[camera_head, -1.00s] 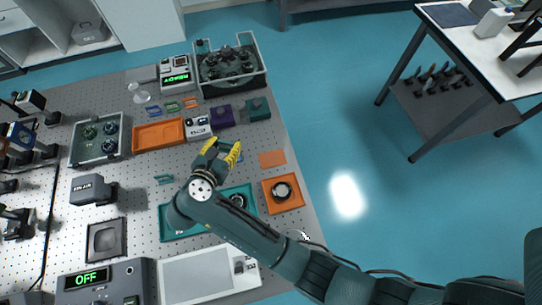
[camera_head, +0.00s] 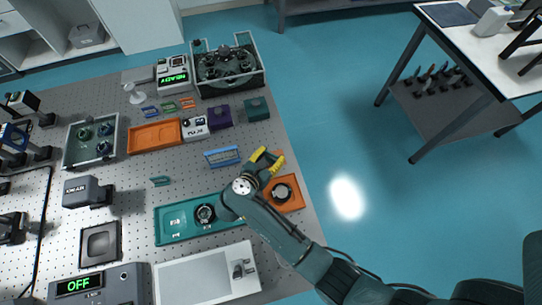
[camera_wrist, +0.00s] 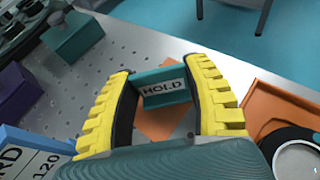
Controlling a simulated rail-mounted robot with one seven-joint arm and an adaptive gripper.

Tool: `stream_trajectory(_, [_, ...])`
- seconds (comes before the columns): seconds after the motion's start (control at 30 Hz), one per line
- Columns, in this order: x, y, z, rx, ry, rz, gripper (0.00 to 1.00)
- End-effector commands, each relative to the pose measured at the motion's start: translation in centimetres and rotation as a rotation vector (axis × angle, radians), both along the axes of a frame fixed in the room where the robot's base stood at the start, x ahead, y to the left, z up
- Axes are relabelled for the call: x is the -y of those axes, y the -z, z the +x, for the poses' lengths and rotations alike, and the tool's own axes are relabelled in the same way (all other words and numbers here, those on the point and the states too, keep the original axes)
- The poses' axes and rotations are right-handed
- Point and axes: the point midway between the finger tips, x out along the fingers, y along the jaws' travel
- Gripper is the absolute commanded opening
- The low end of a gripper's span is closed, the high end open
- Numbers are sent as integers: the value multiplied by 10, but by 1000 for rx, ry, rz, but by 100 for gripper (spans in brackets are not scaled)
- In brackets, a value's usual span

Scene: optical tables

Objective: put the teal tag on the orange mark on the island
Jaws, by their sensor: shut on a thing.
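My gripper (camera_head: 267,159) is near the right edge of the perforated table. In the wrist view my gripper (camera_wrist: 170,95) has its yellow fingers shut on a teal tag (camera_wrist: 163,87) with a white label reading HOLD. The tag sits upright between the fingertips. The flat orange mark (camera_wrist: 155,122) shows behind and below the tag, partly covered by it. In the head view only a sliver of the orange mark (camera_head: 281,155) shows beside the fingers. I cannot tell whether the tag touches the surface.
An orange tray (camera_head: 294,204) with a dark round part is close in front of my gripper. A blue labelled block (camera_head: 222,156) stands to the left. A purple box (camera_head: 219,118) and a teal box (camera_head: 256,109) are behind. A teal tray (camera_head: 175,224) lies at front left.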

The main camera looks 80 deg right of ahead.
Motion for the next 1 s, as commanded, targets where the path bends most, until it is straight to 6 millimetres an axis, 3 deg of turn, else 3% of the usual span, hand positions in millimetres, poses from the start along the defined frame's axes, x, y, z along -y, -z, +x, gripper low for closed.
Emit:
stream_trajectory(0.33, [0, 4, 1, 2, -1, -2, 32])
stream_trajectory(0.37, [0, 2, 1, 2, -1, -2, 57])
stream_trajectory(0.47, [0, 2, 1, 2, -1, -2, 76])
stream_trajectory(0.83, [0, -6, 1, 3, -1, -2, 76])
stream_trajectory(1.0, [-29, -17, 15, 3, -7, -3, 76])
